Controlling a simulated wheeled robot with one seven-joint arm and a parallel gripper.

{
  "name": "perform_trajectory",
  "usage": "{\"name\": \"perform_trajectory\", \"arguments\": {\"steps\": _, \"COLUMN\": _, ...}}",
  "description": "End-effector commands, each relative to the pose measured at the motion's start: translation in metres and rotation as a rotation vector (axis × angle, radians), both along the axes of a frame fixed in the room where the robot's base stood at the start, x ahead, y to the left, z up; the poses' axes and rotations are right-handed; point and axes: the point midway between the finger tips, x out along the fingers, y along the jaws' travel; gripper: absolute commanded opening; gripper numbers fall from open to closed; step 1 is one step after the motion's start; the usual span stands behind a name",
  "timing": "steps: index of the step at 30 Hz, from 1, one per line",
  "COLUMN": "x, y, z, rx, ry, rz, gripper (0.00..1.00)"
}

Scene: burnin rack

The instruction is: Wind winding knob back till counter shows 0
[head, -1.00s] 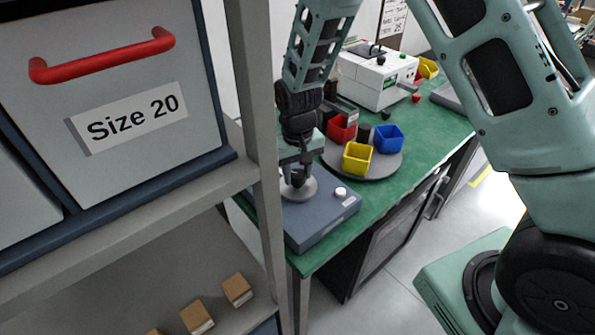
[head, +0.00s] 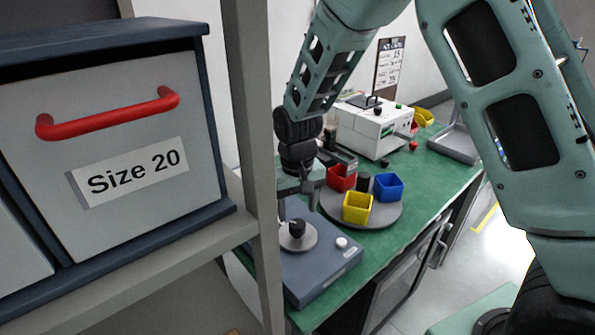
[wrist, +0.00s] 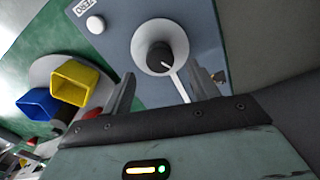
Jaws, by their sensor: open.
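The winding knob (head: 297,228) is a black knob on a round grey disc, on top of a blue-grey box (head: 325,262) on the green bench. In the wrist view the knob (wrist: 160,57) has a thin white mark, and a white strip runs from its disc toward my gripper. My gripper (head: 298,192) is open and empty, above the knob and apart from it. In the wrist view its two fingers (wrist: 162,78) point toward the knob, one to each side. A white button (head: 342,243) sits on the box, with a partly cut-off label beside it in the wrist view. No counter reading is legible.
A grey turntable (head: 385,214) with red, yellow and blue bins stands just behind the box. A white instrument (head: 372,130) and a grey tray (head: 455,143) are farther back. A shelf post (head: 256,150) and a "Size 20" drawer (head: 110,150) stand close on the left.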

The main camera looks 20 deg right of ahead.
Motion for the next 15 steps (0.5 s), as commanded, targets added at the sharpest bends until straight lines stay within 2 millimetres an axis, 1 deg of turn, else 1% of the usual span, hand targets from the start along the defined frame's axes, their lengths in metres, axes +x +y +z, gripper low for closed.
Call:
{"name": "perform_trajectory", "arguments": {"steps": 1, "x": 0.001, "y": 0.0, "z": 0.012, "rx": 0.001, "ry": -0.007, "rz": 0.0, "gripper": 0.6}}
{"name": "perform_trajectory", "arguments": {"steps": 3, "x": 0.001, "y": 0.001, "z": 0.029, "rx": 0.002, "ry": -0.007, "rz": 0.0, "gripper": 0.6}}
{"name": "perform_trajectory", "arguments": {"steps": 9, "x": 0.001, "y": 0.0, "z": 0.075, "rx": 0.001, "ry": -0.006, "rz": 0.0, "gripper": 0.6}}
{"name": "perform_trajectory", "arguments": {"steps": 12, "x": 0.001, "y": 0.0, "z": 0.094, "rx": 0.001, "ry": -0.005, "rz": -0.001, "gripper": 0.6}}
{"name": "perform_trajectory", "arguments": {"steps": 15, "x": 0.001, "y": 0.0, "z": 0.109, "rx": 0.001, "ry": -0.004, "rz": -0.001, "gripper": 0.6}}
